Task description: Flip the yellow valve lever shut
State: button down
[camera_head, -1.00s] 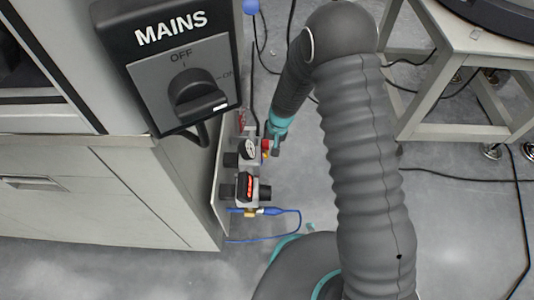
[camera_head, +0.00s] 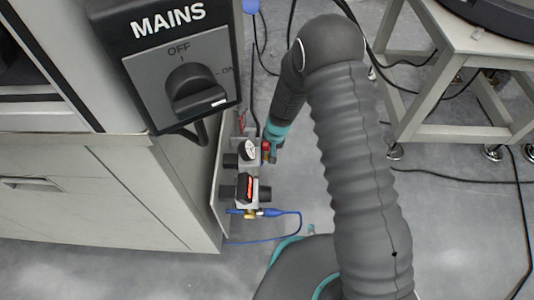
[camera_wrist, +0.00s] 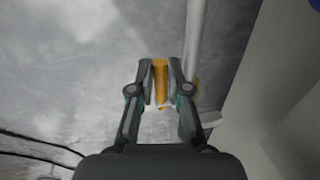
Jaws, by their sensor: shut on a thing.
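The yellow valve lever (camera_wrist: 160,80) stands between the two fingertips of my gripper (camera_wrist: 160,86) in the wrist view. The fingers are closed in on it from both sides. A further bit of yellow-orange shows just right of the right finger. In the head view my gripper (camera_head: 271,152) is low beside the cabinet's side, at the valve and gauge assembly (camera_head: 247,182). There the lever is too small and too covered to make out clearly.
A mains switch box (camera_head: 180,70) hangs at the upper left, above the grey cabinet (camera_head: 110,190). A round white gauge (camera_head: 248,151) and a blue hose (camera_head: 285,211) are close to my gripper. A table (camera_head: 470,50) stands at the right, with cables on the floor.

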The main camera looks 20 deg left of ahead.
jog(key=shift+r, duration=0.1)
jog(key=shift+w+r+g+p, duration=0.25)
jog(key=shift+r+g+p, duration=0.25)
jog(key=shift+p, duration=0.55)
jog(key=shift+w+a+r+g+h+p, duration=0.1)
jog(key=shift+w+g+h+p, duration=0.15)
jog(key=shift+g, duration=0.35)
jog(key=shift+w+r+g+h+p, duration=0.15)
jog(key=shift+g+p, duration=0.15)
jog(key=shift+g, duration=0.3)
jog(key=g, duration=0.1)
jog(key=w+g+b, duration=0.1)
jog(key=g+b, duration=0.1)
jog(key=g, duration=0.1)
jog(key=shift+w+a+r+m+h, duration=0.15)
jog(key=shift+w+r+m+h, duration=0.1)
jog(key=shift+m+h, duration=0.15)
jog(key=shift+w+a+r+g+h+b, duration=0.15)
jog(key=shift+w+g+b, duration=0.3)
jog(key=shift+g, duration=0.5)
jog(key=shift+w+a+r+g+h+b, duration=0.15)
jog(key=shift+w+r+g+b, duration=0.25)
jog(key=shift+g, duration=0.55)
jog(key=shift+d+f, duration=0.1)
jog(key=c, duration=1.4)
grip_release()
